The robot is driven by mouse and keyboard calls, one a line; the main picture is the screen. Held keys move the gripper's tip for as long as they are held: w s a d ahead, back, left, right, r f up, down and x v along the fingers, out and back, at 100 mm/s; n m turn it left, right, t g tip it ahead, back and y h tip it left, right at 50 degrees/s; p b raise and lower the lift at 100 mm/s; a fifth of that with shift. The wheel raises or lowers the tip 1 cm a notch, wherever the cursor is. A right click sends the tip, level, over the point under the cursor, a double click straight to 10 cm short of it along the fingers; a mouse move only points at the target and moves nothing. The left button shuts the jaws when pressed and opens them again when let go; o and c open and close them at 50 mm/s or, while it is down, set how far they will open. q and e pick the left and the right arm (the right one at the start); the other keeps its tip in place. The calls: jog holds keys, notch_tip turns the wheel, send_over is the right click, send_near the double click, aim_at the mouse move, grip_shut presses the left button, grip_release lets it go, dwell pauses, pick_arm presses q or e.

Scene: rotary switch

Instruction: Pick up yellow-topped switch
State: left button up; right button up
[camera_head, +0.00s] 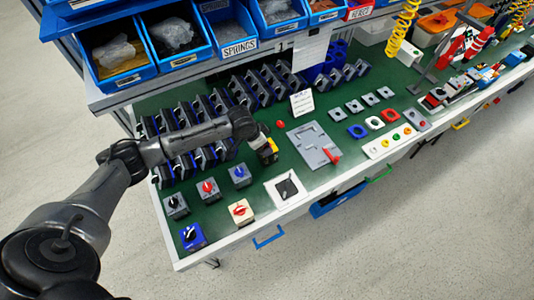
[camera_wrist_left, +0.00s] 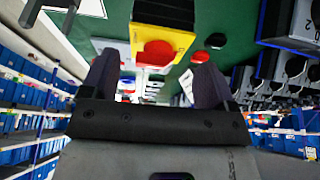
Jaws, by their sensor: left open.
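The yellow-topped switch (camera_head: 269,155) is on the green bench top, right at the end of my left arm and partly hidden by it. In the left wrist view the switch (camera_wrist_left: 165,35) shows a yellow face, a round red knob and a black body. My left gripper (camera_head: 258,141) is open in the left wrist view (camera_wrist_left: 154,75). Its two dark fingers are apart, with the switch just beyond and between their tips. I cannot tell whether either finger touches it. My right gripper is not in view.
Several switches stand at the front left, including a cream-topped one with a red knob (camera_head: 241,211). Rows of black switches (camera_head: 205,110) lie behind my arm. A grey plate with a red handle (camera_head: 313,145) is just right of the switch. Blue bins (camera_head: 180,40) line the shelf above.

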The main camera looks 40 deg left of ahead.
pick_arm(q)
jog(key=shift+b+x, duration=0.55)
jog(key=shift+x, duration=2.15)
jog(key=shift+d, duration=0.1)
jog(key=shift+c, duration=0.5)
jog(key=c, duration=0.7)
